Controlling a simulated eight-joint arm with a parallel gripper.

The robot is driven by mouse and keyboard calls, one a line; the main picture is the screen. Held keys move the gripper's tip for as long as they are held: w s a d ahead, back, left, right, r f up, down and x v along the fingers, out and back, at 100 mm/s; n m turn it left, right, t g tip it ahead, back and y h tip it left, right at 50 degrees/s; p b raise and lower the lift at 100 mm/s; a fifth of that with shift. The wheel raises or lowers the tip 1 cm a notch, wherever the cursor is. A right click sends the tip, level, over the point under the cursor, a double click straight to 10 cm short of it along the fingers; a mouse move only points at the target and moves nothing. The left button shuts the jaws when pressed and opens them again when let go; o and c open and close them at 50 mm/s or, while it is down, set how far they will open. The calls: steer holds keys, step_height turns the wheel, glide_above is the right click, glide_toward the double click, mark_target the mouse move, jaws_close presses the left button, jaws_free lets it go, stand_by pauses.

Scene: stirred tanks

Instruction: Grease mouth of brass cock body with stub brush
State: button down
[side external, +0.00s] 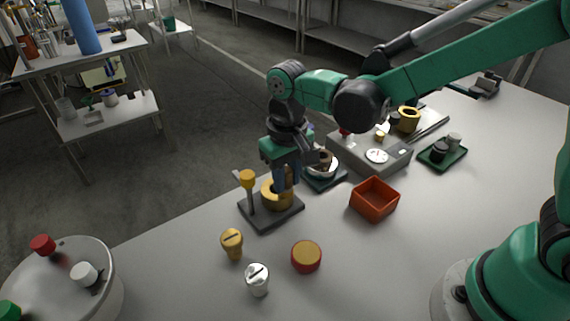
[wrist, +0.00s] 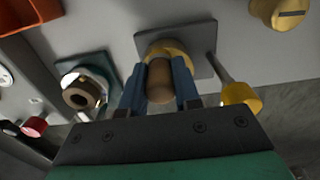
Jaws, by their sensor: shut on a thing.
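My gripper (side external: 287,184) points down over the dark plate (side external: 258,221). Its blue fingers are shut on the brown handle of the stub brush (wrist: 160,80), which also shows between the fingers in the side view. The brass cock body (side external: 270,199) is a yellow ring-like piece on the plate, directly below the gripper. In the wrist view its rim (wrist: 180,47) shows behind the brush. The brush's lower end is hidden, so I cannot tell whether it touches the mouth. A yellow-topped post (side external: 247,180) stands on the same plate beside the body.
A brass slotted plug (side external: 232,245), a silver slotted plug (side external: 257,280) and a red-and-yellow tin (side external: 306,257) stand in front. An orange tray (side external: 374,206) is to the right. Behind are a dish with a brown ring (side external: 322,164) and a grey dial box (side external: 390,160).

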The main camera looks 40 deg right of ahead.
steer(key=shift+w+a, duration=0.2)
steer(key=shift+a, duration=0.05)
steer(key=shift+s+a+f, duration=0.1)
steer(key=shift+s+a, duration=0.1)
steer(key=shift+s, duration=0.15)
steer(key=shift+s+d+f, duration=0.1)
steer(key=shift+s+d, duration=0.05)
steer(key=shift+d, duration=0.1)
steer(key=shift+w+d, duration=0.2)
steer(key=shift+w+r, duration=0.15)
steer(key=shift+r, duration=0.05)
steer(key=shift+w+a, duration=0.15)
steer(key=shift+a, duration=0.1)
steer(key=shift+s+f, duration=0.1)
steer(key=shift+s, duration=0.15)
